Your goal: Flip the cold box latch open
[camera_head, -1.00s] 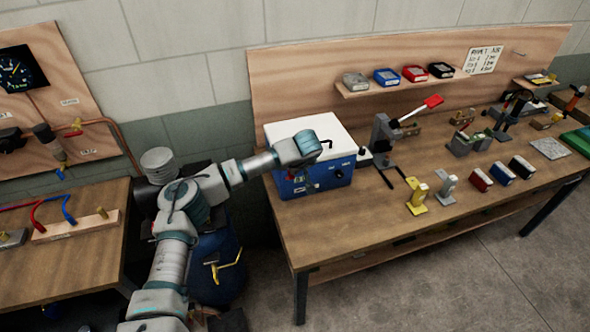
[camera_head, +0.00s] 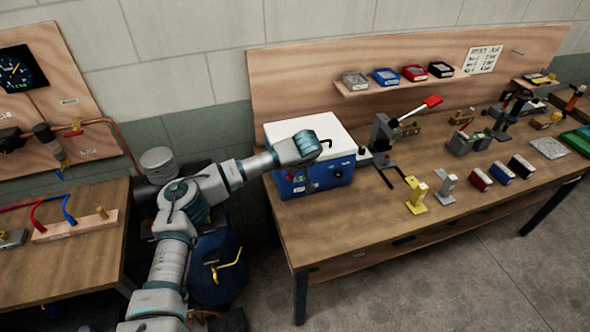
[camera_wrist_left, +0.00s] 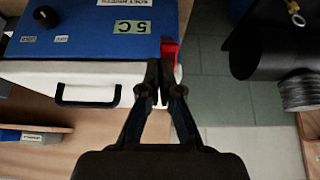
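The cold box (camera_head: 345,172) has a blue body and a white lid, and stands at the left end of the right-hand bench. In the left wrist view, the box body (camera_wrist_left: 70,45) appears above its white lid, with a black handle (camera_wrist_left: 88,97) on the lid. The red latch (camera_wrist_left: 170,52) is at the box's right edge there, partly hidden by my fingers. My left gripper (camera_wrist_left: 159,68) has its fingers together, with the tips over the lid seam right beside the latch. I cannot tell whether they touch it. My right gripper is not in view.
A clamp with a red handle (camera_head: 432,102) stands right of the box. Yellow and grey brackets (camera_head: 417,198) and several small boxes sit farther right. A shelf (camera_head: 400,82) holds more boxes behind. A blue tank (camera_head: 217,270) stands on the floor between the benches.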

